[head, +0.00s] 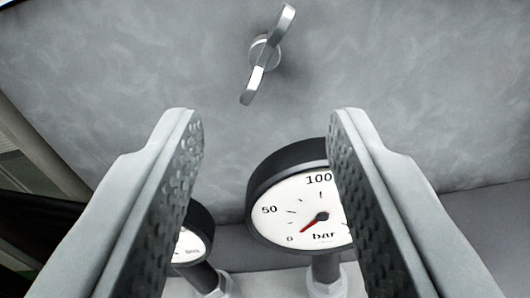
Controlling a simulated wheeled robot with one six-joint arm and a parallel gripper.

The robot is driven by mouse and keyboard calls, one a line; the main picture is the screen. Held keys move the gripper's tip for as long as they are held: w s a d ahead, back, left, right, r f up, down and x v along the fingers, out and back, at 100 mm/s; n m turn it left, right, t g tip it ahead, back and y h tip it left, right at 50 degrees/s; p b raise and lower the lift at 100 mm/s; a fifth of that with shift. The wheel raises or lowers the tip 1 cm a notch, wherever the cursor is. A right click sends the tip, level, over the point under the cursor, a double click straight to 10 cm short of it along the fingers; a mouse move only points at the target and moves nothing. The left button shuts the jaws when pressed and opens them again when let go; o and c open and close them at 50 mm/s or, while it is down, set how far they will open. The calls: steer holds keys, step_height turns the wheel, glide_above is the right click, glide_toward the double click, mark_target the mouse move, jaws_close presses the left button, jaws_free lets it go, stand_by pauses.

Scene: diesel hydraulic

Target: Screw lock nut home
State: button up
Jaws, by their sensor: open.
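My gripper (265,118) is open, with its two textured finger pads wide apart and nothing between the tips. A metal two-winged piece (265,52) sits on a round boss on the grey wall, beyond and above the fingertips, apart from them. Its wings lie tilted, upper end to the right. Pale hex nuts show at the feet of the gauge stems, one under the large gauge (327,284) and one under the small gauge (223,288), both cut by the lower picture edge. I cannot tell which piece is the lock nut.
A large black-rimmed pressure gauge (292,222) stands between the fingers, its right edge hidden by the right finger; its red needle is near 0 bar. A smaller gauge (191,247) is partly hidden by the left finger. The grey wall (120,60) around the winged piece is clear.

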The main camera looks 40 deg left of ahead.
mark_target(265, 61)
steer(key=v, duration=0.7)
steer(key=shift+o, duration=0.2)
steer(key=shift+o, duration=0.8)
steer(key=w+a+n, duration=0.1)
steer(key=w+a, duration=0.2)
steer(key=w, duration=0.2)
steer(key=w+a+n, duration=0.2)
steer(key=w+a, duration=0.1)
steer(key=w, duration=0.3)
steer(key=w+a+n, duration=0.2)
steer(key=w+a, duration=0.2)
steer(key=w, duration=0.1)
steer(key=shift+w, duration=0.2)
steer(key=shift+a, duration=0.1)
jaws_close()
